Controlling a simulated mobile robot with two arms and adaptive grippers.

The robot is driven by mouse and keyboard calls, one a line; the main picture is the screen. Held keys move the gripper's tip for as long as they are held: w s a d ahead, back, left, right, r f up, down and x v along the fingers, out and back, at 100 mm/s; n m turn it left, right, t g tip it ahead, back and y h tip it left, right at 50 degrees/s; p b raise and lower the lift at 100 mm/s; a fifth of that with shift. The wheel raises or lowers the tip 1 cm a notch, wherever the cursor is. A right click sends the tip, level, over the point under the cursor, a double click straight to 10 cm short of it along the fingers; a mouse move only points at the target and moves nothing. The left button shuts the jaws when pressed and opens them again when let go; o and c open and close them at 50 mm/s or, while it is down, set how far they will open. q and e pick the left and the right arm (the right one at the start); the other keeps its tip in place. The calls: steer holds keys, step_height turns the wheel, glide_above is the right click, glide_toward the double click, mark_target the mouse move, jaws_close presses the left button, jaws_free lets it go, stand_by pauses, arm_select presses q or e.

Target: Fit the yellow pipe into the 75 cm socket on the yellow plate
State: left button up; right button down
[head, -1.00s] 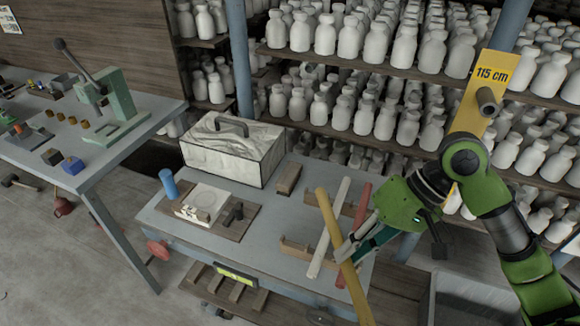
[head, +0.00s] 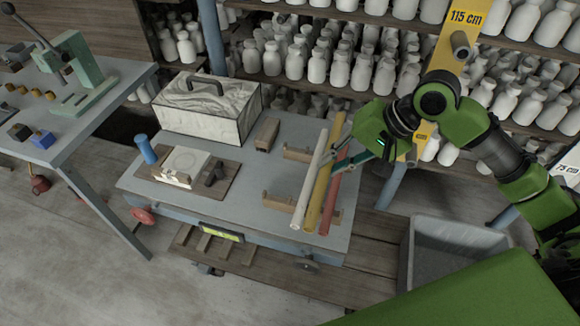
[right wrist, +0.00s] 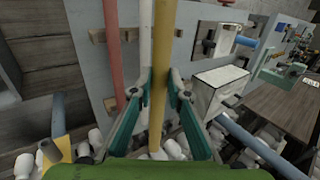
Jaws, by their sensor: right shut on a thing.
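The yellow pipe (head: 317,200) is between the white pipe (head: 311,180) and the red pipe (head: 333,195) over the grey table, slanting nearly like them. My right gripper (head: 323,171) is shut on it; the right wrist view shows the pipe (right wrist: 161,60) between both fingers (right wrist: 160,88). Whether its lower end touches the rack or table is unclear. The yellow plate (head: 447,50) stands upright on a post at the back right, with a 115 cm label and a dark socket (head: 460,45). A lower label on it is too small to read. My left gripper is not in view.
Wooden rests (head: 279,201) lie under the pipes. A marbled box (head: 208,108) and a blue cylinder (head: 146,148) are farther left. Shelves of white bottles fill the back.

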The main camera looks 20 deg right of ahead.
steer(key=w+a+f+p, duration=0.1)
steer(key=w+a+f, duration=0.1)
steer(key=w+f, duration=0.1)
steer(key=w+a+f+p, duration=0.1)
steer(key=w+a+f, duration=0.1)
steer(key=w+f, duration=0.2)
steer(key=w+a+f+p, duration=0.1)
steer(key=w+f+p, duration=0.1)
steer(key=w+f, duration=0.1)
steer(key=shift+w+a+f, duration=0.2)
steer(key=shift+w, duration=0.2)
steer(key=shift+w+a+f, duration=0.2)
steer(key=shift+w, duration=0.15)
steer(key=shift+f, duration=0.55)
steer(key=shift+f, duration=0.2)
steer(key=c, duration=1.9)
jaws_free()
steer(key=shift+s, duration=0.1)
